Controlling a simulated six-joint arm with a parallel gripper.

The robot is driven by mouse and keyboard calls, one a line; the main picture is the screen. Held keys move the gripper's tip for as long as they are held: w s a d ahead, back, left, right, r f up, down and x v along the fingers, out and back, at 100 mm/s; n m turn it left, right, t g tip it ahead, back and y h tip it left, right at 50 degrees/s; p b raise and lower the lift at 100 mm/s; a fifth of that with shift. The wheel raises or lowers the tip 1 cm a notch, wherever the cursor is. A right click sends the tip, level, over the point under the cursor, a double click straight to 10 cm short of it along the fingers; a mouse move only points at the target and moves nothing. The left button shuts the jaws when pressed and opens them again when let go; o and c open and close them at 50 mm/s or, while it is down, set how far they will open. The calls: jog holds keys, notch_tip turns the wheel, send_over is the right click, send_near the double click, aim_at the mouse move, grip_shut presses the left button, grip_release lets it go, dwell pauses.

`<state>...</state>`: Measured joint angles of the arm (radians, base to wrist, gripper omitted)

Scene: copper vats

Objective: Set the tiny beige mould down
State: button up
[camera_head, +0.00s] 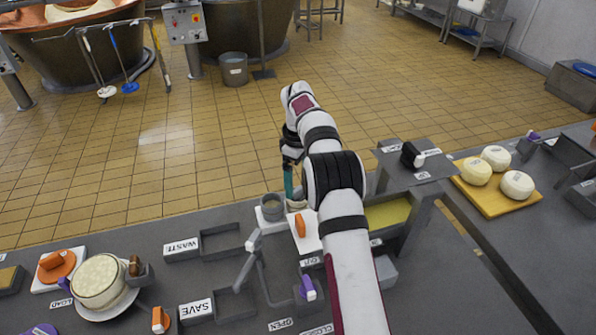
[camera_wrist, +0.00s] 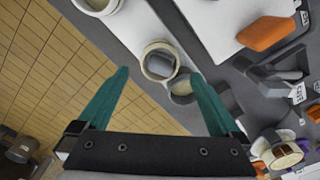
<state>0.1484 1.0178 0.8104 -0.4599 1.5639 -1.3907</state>
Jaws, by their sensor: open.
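The tiny beige mould (camera_wrist: 160,60) is a small cream-rimmed round cup, with a grey inside, in the upper middle of the wrist view. In the head view its beige side (camera_head: 297,204) shows just under the fingers, partly hidden by my arm. My gripper (camera_wrist: 160,75) is open, with teal fingers spread to either side of the mould in the wrist view and a gap to each. In the head view my gripper (camera_head: 291,194) points down over the bench's back edge area. A second small round form (camera_wrist: 183,90) touches or overlaps the mould; I cannot tell what it is.
A grey cup (camera_head: 272,207) stands left of the mould on a white plate. An orange-handled piece (camera_head: 300,224) lies on a white board in front. Grey trays (camera_head: 222,242), a dark lever frame (camera_head: 262,270) and a purple-handled piece (camera_head: 307,288) are nearby.

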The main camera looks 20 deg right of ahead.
notch_tip(320, 180, up, 4)
jog(key=shift+r, duration=0.1)
jog(key=shift+s+a+r, duration=0.1)
jog(key=shift+s+r, duration=0.1)
jog(key=shift+r, duration=0.1)
jog(key=s+a+r+m, duration=0.3)
jog(key=s+r, duration=0.1)
jog(key=s, duration=0.3)
jog(key=s+a+r+m+y, duration=0.1)
jog(key=s+a+r+m, duration=0.15)
jog(key=s, duration=0.45)
jog(key=s+a+r+m, duration=0.2)
jog(key=s+r+m, duration=0.15)
jog(key=s, duration=0.35)
jog(key=s+a+f+m, duration=0.2)
jog(key=s, duration=0.8)
jog(key=s+a+f+m, duration=0.2)
jog(key=s+f+m, duration=0.1)
jog(key=s, duration=0.7)
jog(key=shift+f+m+y, duration=0.25)
jog(key=shift+m+y, duration=0.05)
jog(key=shift+y, duration=0.1)
